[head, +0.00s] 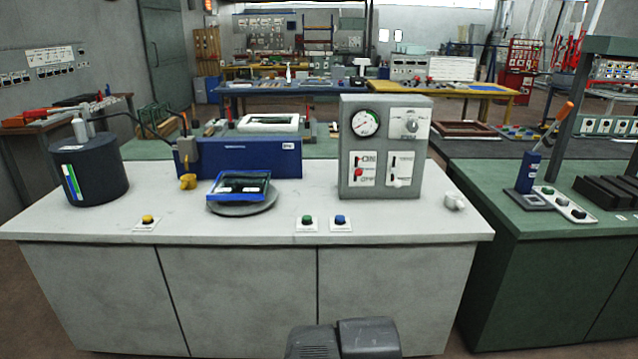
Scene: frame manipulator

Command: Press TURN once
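Three push buttons sit on small white plates along the front of the light grey bench: a yellow button (148,219) at the left, a green button (307,220) and a blue button (340,220) side by side near the middle. Their labels are too small to read, so I cannot tell which one is TURN. A blue rectangular frame (240,185) lies on a round grey turntable (243,208) behind the buttons. Dark grey parts of my own arm show at the bottom edge, but no gripper fingers are visible.
A grey control box (385,147) with a gauge stands behind the green and blue buttons. A blue machine (245,155) with a yellow fitting is behind the turntable. A dark cylinder (93,170) stands at the left. The bench front (230,228) is clear between the buttons.

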